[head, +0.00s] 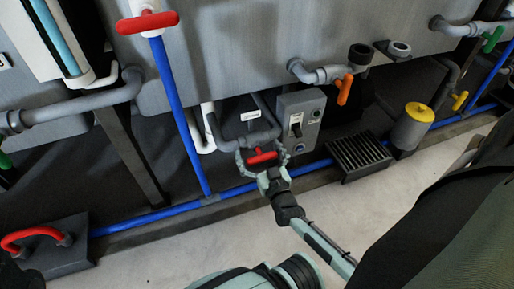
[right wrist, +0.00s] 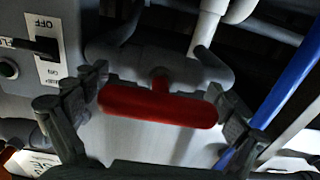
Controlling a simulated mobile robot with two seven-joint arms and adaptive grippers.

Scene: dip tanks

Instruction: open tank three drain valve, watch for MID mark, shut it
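A red valve handle (head: 262,157) sits low on a grey pipe body in the middle of the head view. In the right wrist view the red handle (right wrist: 158,105) lies crosswise between my fingers. My right gripper (head: 263,160) is around it, one finger against each end of the bar, fingers wide apart. The valve's grey body (right wrist: 165,60) shows behind the handle. A small white label (head: 250,115) above it is too small to read. No MID mark can be made out. My left gripper is not in view.
A grey switch box (head: 299,118) stands close beside the valve; its plate reads OFF in the wrist view (right wrist: 47,45). A blue pipe (head: 180,110) with a red handle (head: 147,22) rises at left. A black grate (head: 358,155) and yellow-topped canister (head: 411,128) are at right.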

